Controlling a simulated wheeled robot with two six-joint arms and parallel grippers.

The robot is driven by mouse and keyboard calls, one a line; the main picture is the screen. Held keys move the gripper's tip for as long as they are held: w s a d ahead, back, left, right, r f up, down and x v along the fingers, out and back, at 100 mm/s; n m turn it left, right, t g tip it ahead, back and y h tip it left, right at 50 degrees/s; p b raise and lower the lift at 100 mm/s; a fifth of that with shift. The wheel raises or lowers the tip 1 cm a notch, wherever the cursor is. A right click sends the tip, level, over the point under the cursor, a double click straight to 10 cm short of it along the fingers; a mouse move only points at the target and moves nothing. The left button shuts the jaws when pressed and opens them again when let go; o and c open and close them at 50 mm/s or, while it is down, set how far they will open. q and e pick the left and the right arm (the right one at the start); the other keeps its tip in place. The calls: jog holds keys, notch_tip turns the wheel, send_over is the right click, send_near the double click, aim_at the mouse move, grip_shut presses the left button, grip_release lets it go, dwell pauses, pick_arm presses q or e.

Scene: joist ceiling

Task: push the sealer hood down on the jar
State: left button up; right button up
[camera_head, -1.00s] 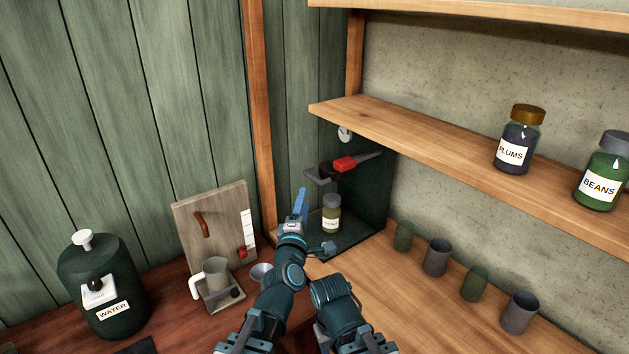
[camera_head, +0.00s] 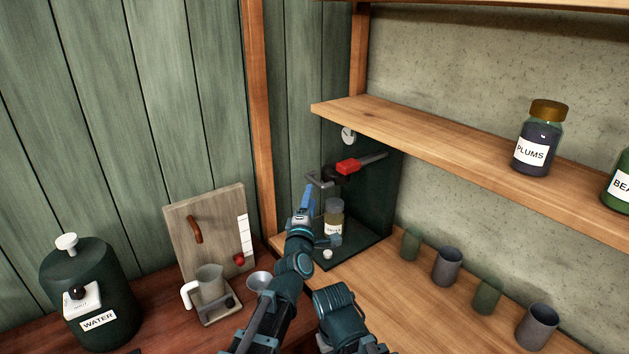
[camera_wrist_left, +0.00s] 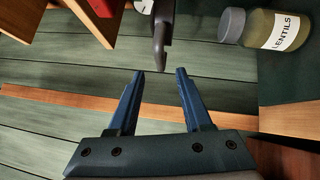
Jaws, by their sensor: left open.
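The sealer is a dark green stand (camera_head: 374,205) in the corner under the shelf. Its grey lever has a red block (camera_head: 347,166), and a grey bent bar (camera_head: 318,181) reaches out to the left. The lentils jar (camera_head: 334,222), with a grey lid, stands upright on the sealer base; it also shows in the left wrist view (camera_wrist_left: 280,30). My left gripper (camera_head: 308,190) is just in front of the bar, left of the jar. In the wrist view, its open fingers (camera_wrist_left: 158,72) point at the grey bar (camera_wrist_left: 161,35), whose end appears between the tips. I cannot make out the hood clearly.
A wooden shelf (camera_head: 440,136) with a plums jar (camera_head: 536,138) overhangs the sealer. Several cups line the counter (camera_head: 415,300) to the right. A green water container (camera_head: 88,285), a board (camera_head: 212,228) and a jug (camera_head: 209,282) stand left. A dial (camera_head: 348,134) hangs above.

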aim_at(314, 179)
pick_arm(q)
jog(key=w, duration=0.5)
jog(key=w+d+r+p, duration=0.1)
jog(key=w, duration=0.2)
jog(key=shift+r, duration=0.1)
jog(key=shift+c, duration=0.2)
grip_shut()
dwell(1.1)
